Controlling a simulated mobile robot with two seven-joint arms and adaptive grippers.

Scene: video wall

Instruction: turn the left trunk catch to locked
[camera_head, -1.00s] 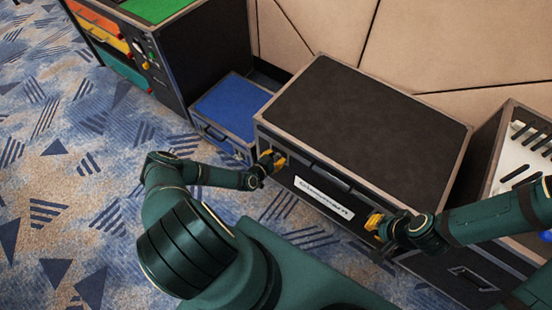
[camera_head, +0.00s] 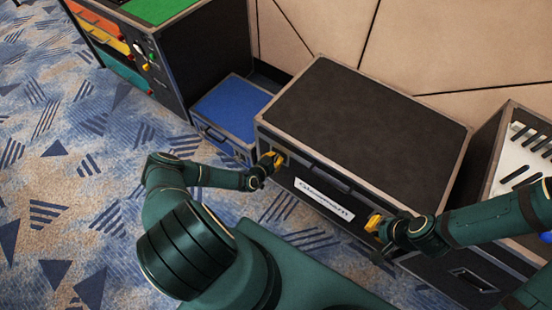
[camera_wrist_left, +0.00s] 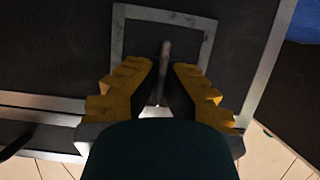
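The black trunk (camera_head: 370,125) with metal edges stands against the wall, its lid down. My left gripper (camera_head: 277,159) is at the left end of the trunk's front face. In the left wrist view, the left catch (camera_wrist_left: 164,70) is a thin grey lever on a square metal plate (camera_wrist_left: 202,24). The yellow fingers of my left gripper (camera_wrist_left: 163,72) are apart, one on each side of the lever, with narrow gaps showing. My right gripper (camera_head: 374,223) is at the right end of the front face; its fingers are too small to read, and the right catch is hidden there.
A blue-topped case (camera_head: 232,106) stands just left of the trunk. A larger cabinet (camera_head: 205,50) with coloured drawers is behind it. An open case with a white insert (camera_head: 520,155) is at the right. Patterned carpet (camera_head: 80,180) is clear at the left.

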